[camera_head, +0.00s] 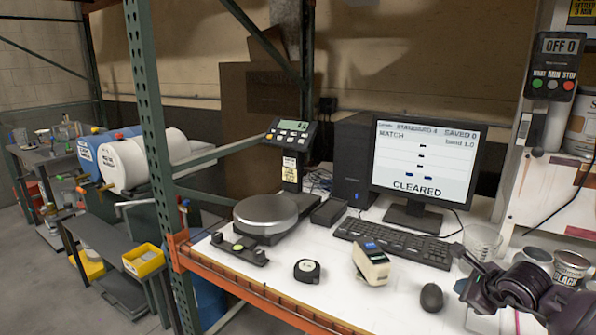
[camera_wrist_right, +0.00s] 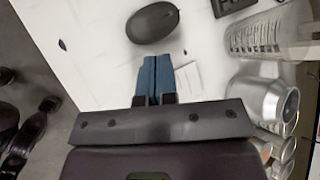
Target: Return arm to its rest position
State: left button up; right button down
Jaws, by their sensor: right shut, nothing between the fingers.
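My right gripper (camera_head: 466,268) is at the lower right of the head view, over the front right part of the white bench (camera_head: 335,268). Its dark arm comes in from the lower right corner. In the wrist view the two blue fingers of the right gripper (camera_wrist_right: 155,78) are together, with nothing between them. The dark mouse (camera_wrist_right: 153,22) lies on the bench just beyond the fingertips in that view. My left gripper is not in view.
Close to my right arm are a clear beaker (camera_head: 482,242), a black-labelled can (camera_head: 571,267) and the mouse (camera_head: 432,297). A keyboard (camera_head: 398,242), a beige handheld device (camera_head: 371,264), a tape measure (camera_head: 307,271) and a scale (camera_head: 265,212) stand farther left.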

jog(key=s+a+r+m+t+y, duration=0.1)
jog(key=a+r+m+t+y, duration=0.4)
jog(key=a+r+m+y, duration=0.6)
jog(key=s+d+f+m+t+h, duration=0.1)
jog(key=s+f+m+h, duration=0.45)
jog(key=f+m, duration=0.6)
jog(key=s+d+f+m+t+h, duration=0.1)
jog(key=s+f+m+h, duration=0.5)
jog(key=m, duration=1)
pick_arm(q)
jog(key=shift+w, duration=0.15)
pick_arm(e)
jog(key=s+f+m+g+h, duration=0.1)
jog(key=s+f+m+g, duration=0.3)
jog(key=s+f, duration=1)
jog(key=s+m, duration=0.2)
jog(key=m, duration=0.1)
jog(key=shift+a+f, duration=0.15)
jog(key=shift+a, duration=0.25)
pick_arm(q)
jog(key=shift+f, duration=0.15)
pick_arm(e)
jog(key=shift+h, duration=0.25)
